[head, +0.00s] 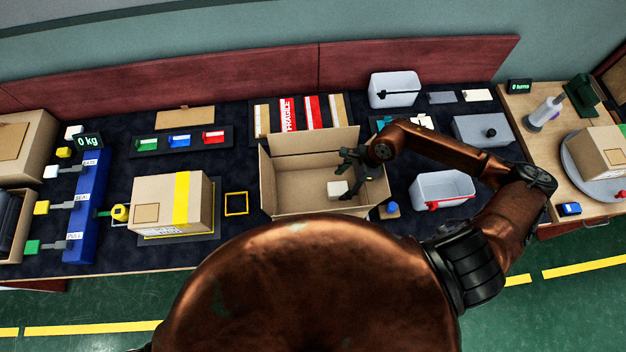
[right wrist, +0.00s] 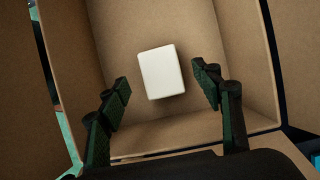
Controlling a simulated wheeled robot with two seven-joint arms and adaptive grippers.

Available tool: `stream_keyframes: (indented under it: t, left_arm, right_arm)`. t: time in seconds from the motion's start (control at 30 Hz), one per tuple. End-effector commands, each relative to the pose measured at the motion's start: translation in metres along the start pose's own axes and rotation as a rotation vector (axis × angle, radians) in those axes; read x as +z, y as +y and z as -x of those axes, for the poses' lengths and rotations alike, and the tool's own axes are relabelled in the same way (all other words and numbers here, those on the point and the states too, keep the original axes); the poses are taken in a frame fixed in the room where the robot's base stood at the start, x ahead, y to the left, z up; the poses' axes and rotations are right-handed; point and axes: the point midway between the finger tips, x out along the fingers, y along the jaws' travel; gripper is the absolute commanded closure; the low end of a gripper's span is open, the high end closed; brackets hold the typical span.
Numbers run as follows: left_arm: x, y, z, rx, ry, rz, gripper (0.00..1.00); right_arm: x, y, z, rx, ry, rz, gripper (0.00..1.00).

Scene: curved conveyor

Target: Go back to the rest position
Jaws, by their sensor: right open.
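My right gripper (head: 347,172) is over the open cardboard box (head: 292,190) in the middle of the table, inside its right part. In the right wrist view my right gripper (right wrist: 162,90) is open, with its two fingers apart and nothing between the tips. A white block (head: 338,189) lies on the box floor below the gripper. In the right wrist view the white block (right wrist: 161,72) lies just beyond the fingertips, apart from them. My right arm reaches in from the right. My left gripper is not in view.
A closed box with yellow tape (head: 160,205) stands left of the open box. A white bin (head: 440,188) is to the right, and another bin (head: 394,90) is behind. A round turntable (head: 577,165) holding a box is at far right. The open box's walls surround the gripper.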

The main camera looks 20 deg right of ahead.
Motion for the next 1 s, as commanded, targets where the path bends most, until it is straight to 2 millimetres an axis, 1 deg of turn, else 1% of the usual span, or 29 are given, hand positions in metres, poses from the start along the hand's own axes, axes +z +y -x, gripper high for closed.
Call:
stream_keyframes:
  t: [0.03,0.1,0.2,0.33,0.5,0.77,0.87,0.97,1.0]
  left_arm:
    - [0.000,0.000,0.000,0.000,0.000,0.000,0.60]
    - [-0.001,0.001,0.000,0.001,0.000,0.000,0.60]
    - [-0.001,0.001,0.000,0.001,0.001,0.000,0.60]
    - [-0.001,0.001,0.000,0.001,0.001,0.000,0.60]
    - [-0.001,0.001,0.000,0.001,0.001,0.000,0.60]
    - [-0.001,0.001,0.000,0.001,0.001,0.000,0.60]
    - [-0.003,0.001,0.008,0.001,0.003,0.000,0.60]
    - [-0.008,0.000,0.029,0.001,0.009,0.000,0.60]
    - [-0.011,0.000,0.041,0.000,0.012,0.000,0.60]
  right_arm:
    - [-0.002,-0.001,0.013,-0.004,0.004,0.001,0.41]
    - [-0.001,-0.001,0.027,-0.003,0.004,0.001,0.41]
    - [-0.001,-0.001,0.047,-0.003,0.003,0.000,0.41]
    - [-0.001,-0.001,0.066,-0.002,0.002,0.000,0.41]
    - [-0.001,0.000,0.079,-0.001,0.001,-0.001,0.41]
    - [0.000,0.000,0.082,0.000,0.000,-0.001,0.41]
    - [0.004,0.000,0.090,-0.003,-0.001,0.000,0.41]
    - [0.013,0.000,0.112,-0.008,-0.002,0.002,0.41]
    - [0.017,-0.001,0.123,-0.011,-0.003,0.003,0.41]
